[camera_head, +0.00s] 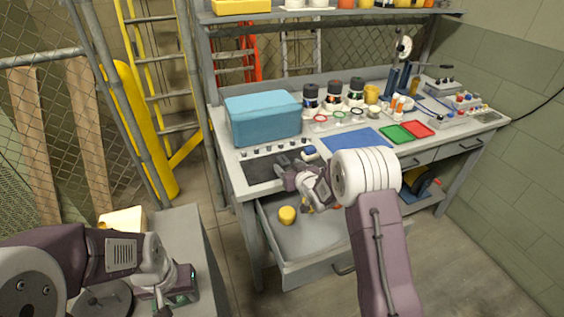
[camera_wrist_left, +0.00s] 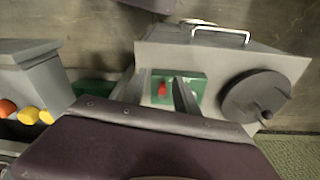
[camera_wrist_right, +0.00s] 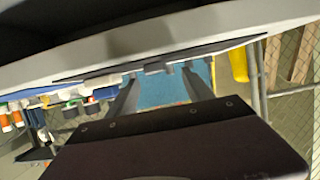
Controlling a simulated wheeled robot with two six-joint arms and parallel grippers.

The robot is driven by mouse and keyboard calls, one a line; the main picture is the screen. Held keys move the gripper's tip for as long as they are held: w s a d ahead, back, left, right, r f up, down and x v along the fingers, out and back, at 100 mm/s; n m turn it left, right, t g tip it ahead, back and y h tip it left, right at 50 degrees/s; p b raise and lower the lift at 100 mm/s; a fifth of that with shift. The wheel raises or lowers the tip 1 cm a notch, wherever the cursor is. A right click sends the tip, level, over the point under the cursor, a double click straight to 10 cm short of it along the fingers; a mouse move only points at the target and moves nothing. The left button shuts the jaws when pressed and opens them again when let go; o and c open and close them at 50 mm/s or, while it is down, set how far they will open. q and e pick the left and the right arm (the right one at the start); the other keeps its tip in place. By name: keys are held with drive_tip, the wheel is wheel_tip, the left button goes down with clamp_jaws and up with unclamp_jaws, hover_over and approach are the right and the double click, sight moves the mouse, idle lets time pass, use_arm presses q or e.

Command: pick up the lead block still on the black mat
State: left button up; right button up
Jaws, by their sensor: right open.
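The black mat (camera_head: 258,173) lies at the left front of the workbench top. It shows as a thin dark strip in the right wrist view (camera_wrist_right: 90,77). My right gripper (camera_head: 283,175) is at the right front edge of the mat, low and close to the bench top. Its fingers (camera_wrist_right: 162,95) are open, with nothing seen held between them. I cannot clearly make out the lead block; the gripper hides part of the mat. My left gripper (camera_head: 178,288) is at the lower left over a grey cart. Its fingers (camera_wrist_left: 160,92) look apart, with a green plate (camera_wrist_left: 198,87) beyond.
A blue box (camera_head: 263,118) stands behind the mat, with a row of small parts before it. An open drawer (camera_head: 315,240) juts out below my right arm, holding a yellow round object (camera_head: 287,215). A blue mat (camera_head: 353,141), green tray (camera_head: 396,134) and red tray (camera_head: 417,129) lie to the right.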

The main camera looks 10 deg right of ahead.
sight(284, 160)
drive_tip(key=shift+w+d, duration=0.2)
drive_tip(key=shift+w, duration=0.05)
drive_tip(key=x, duration=0.5)
drive_tip(key=shift+d, duration=0.1)
drive_tip(key=shift+r, duration=0.15)
drive_tip(key=shift+c, duration=1)
clamp_jaws()
